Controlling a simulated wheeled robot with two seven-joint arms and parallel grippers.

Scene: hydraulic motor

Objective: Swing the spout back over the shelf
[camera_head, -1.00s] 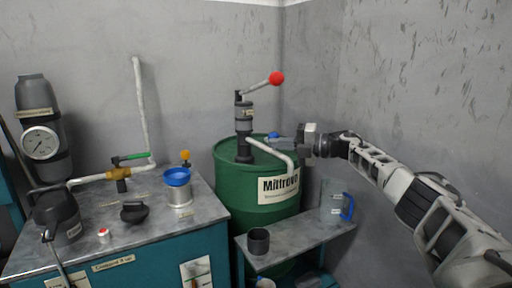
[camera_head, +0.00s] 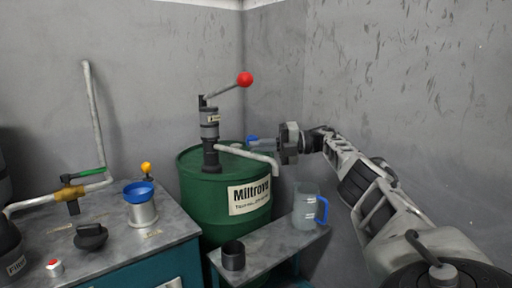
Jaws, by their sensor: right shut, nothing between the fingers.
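The white spout (camera_head: 247,153) comes from the hand pump (camera_head: 209,137) on top of the green drum (camera_head: 207,208). It reaches right, with its bent-down tip at the drum's right edge, above the back of the small grey shelf (camera_head: 261,242). The pump's lever ends in a red ball (camera_head: 244,79). My right gripper (camera_head: 252,141) is shut and empty, with its blue-tipped fingers just behind and above the spout, pointing left. I cannot tell whether they touch it. My left gripper is out of view.
On the shelf stand a black cup (camera_head: 233,255) at left and a clear jug (camera_head: 305,207) with a blue handle at right. A teal cabinet (camera_head: 155,262) at left carries a blue-rimmed metal funnel (camera_head: 141,207). Grey walls close the corner behind.

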